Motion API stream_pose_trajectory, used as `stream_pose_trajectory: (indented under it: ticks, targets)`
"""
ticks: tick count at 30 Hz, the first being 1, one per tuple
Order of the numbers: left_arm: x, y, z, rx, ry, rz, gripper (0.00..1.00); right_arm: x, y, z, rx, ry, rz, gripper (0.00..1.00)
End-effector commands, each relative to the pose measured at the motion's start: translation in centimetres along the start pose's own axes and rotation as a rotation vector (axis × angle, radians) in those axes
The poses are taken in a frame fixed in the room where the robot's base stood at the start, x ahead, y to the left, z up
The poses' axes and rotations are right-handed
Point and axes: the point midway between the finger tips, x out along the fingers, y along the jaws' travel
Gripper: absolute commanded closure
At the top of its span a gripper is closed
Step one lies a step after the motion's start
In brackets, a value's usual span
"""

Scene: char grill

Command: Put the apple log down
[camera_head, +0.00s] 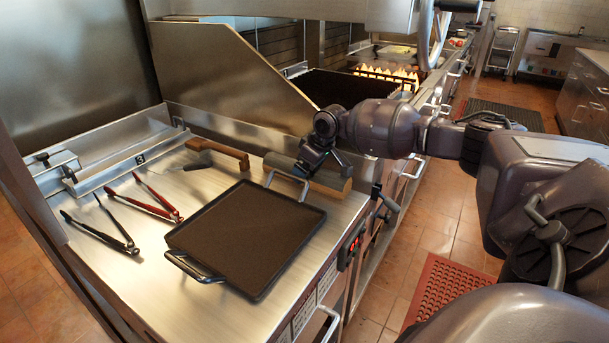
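A log (331,181), grey-brown and squared, lies on the steel counter behind the griddle plate, just beyond its far handle. I take it as the apple log. My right gripper (322,163) comes in from the right and is right at the log's top, with its dark fingers apart. The fingers and wrist hide part of the log. I cannot tell whether the fingers grip it or only stand around it. The log seems to rest on the counter. My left gripper is not in view.
A black griddle plate (247,236) with two handles fills the counter's front. Red tongs (150,205), black tongs (108,232) and a wooden-handled tool (218,152) lie to its left. A lit grill (388,75) burns behind. The counter's right edge is close to the log.

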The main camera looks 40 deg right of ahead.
Motion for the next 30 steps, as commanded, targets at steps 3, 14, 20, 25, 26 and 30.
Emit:
stream_pose_trajectory:
  ticks: [3, 14, 20, 25, 26, 30]
  targets:
    - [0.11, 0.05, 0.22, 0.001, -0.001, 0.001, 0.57, 1.64, -0.03, 0.01, 0.001, -0.001, -0.001, 0.04]
    - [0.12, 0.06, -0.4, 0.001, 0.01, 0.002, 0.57, 1.79, 0.03, -0.03, 0.0, 0.001, 0.001, 0.18]
    - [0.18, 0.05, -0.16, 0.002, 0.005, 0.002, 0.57, 1.79, 0.03, -0.02, 0.0, 0.001, 0.001, 0.49]
    - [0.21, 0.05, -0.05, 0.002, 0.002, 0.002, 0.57, 1.8, 0.02, -0.02, 0.0, 0.0, 0.001, 0.74]
    - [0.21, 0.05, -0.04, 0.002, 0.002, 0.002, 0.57, 1.7, 0.05, -0.12, 0.0, 0.003, 0.001, 0.79]
    - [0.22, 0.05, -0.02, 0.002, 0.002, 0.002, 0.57, 1.7, 0.05, -0.12, 0.0, 0.003, 0.001, 0.8]
